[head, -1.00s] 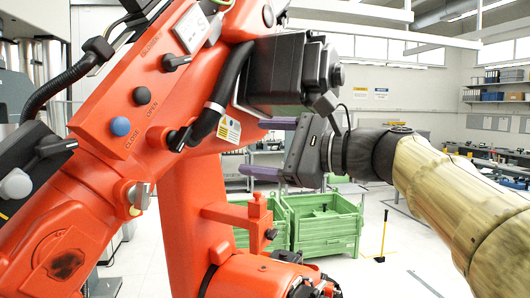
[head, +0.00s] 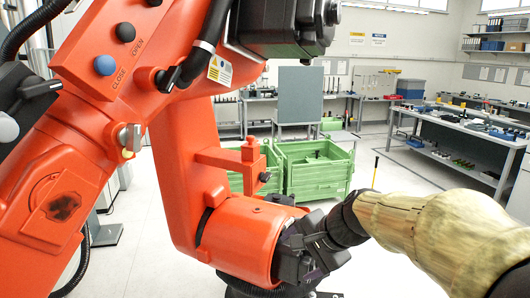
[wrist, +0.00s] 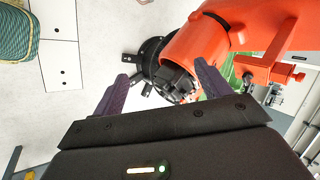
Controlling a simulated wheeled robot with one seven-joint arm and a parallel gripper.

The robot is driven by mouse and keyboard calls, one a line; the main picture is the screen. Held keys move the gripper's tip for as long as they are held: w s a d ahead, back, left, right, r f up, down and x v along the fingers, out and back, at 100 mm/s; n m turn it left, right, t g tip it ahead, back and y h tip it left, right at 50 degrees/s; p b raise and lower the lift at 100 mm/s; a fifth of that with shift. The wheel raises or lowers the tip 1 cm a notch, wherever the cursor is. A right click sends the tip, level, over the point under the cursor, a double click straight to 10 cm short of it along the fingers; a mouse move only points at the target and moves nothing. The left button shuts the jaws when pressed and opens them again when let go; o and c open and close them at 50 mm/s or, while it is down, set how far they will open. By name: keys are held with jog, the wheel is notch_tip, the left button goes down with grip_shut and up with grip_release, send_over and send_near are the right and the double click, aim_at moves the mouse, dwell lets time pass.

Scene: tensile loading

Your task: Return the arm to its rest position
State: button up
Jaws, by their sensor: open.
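My arm, in a beige cover, enters the head view from the lower right. My gripper (head: 303,250) is low in front of the orange machine's round lower housing (head: 238,236), partly hidden by its own wrist. In the wrist view my gripper (wrist: 162,72) has its two purple fingers wide apart, with nothing held between them. Beyond the fingers, the wrist view shows the orange machine's housing (wrist: 197,52) and a black part. I cannot tell how close the gripper is to the machine.
The large orange machine (head: 180,150) fills the left and middle of the head view. Green crates (head: 315,172) stand on the floor behind it. A workbench (head: 470,140) with tools is at the right. Pale floor (head: 400,180) lies open between. The wrist view shows a white drawer cabinet (wrist: 60,55).

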jog(key=s+d+f+n+g+h, duration=0.1)
jog(key=s+d+f+n+h, duration=0.1)
jog(key=s+f+n, duration=0.3)
jog(key=s+d+f+n+g+h, duration=0.1)
jog(key=s+d+f+n+h, duration=0.2)
jog(key=f, duration=0.9)
jog(key=s+d+n, duration=0.2)
jog(key=s, duration=0.2)
jog(key=shift+s+d+g, duration=0.15)
jog(key=shift+d+g, duration=0.15)
jog(key=shift+g, duration=0.1)
jog(key=shift+r, duration=0.1)
